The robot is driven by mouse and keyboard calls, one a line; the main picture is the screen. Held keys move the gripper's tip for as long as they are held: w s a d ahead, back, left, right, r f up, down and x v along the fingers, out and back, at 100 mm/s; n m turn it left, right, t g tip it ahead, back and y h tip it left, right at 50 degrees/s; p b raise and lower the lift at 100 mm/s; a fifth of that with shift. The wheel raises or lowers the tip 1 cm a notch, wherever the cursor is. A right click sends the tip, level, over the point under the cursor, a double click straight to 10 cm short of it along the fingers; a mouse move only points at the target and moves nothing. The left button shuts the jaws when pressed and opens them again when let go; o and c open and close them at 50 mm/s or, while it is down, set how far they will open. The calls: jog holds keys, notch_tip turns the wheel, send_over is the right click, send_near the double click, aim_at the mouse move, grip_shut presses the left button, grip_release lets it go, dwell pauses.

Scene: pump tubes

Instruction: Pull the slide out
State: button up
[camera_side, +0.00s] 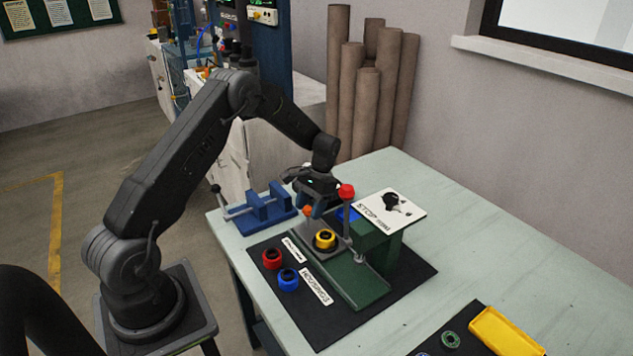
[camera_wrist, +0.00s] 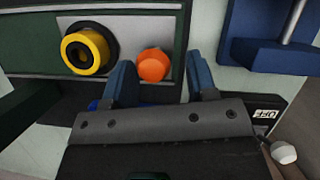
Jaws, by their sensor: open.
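The slide (camera_side: 309,240) is a grey plate on a green fixture (camera_side: 355,285), with an orange knob (camera_side: 308,210) at its far end and a yellow ring with a dark centre (camera_side: 325,239) on it. In the wrist view the yellow ring (camera_wrist: 87,50) is at upper left and the orange knob (camera_wrist: 153,65) is right of it. My gripper (camera_side: 314,207) is over the knob end of the slide. In the wrist view its two blue fingers (camera_wrist: 161,70) are apart, with the knob showing in the gap between them, nearer the left finger. I see no finger clearly touching the knob.
A lever with a red knob (camera_side: 346,190) stands right of my gripper, beside a white sign plate (camera_side: 376,208). A blue clamp (camera_side: 262,208) is at left. A red ring (camera_side: 272,259) and a blue ring (camera_side: 289,279) lie in front. A yellow tray (camera_side: 505,332) is at front right.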

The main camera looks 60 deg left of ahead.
jog(key=v, duration=1.1)
jog(key=s+d+r+m+t+y, duration=0.1)
jog(key=s+d+r+t, duration=0.1)
jog(key=s+d+r, duration=0.35)
jog(key=s+d+r+t, duration=0.25)
jog(key=d+r, duration=0.35)
jog(key=r, duration=0.4)
jog(key=s+d+t, duration=0.2)
jog(key=s+d, duration=0.2)
jog(key=s, duration=0.5)
jog(key=s+d+r+m+t, duration=0.1)
jog(key=s+d+t, duration=0.2)
jog(key=s, duration=0.7)
jog(key=shift+d, duration=1.15)
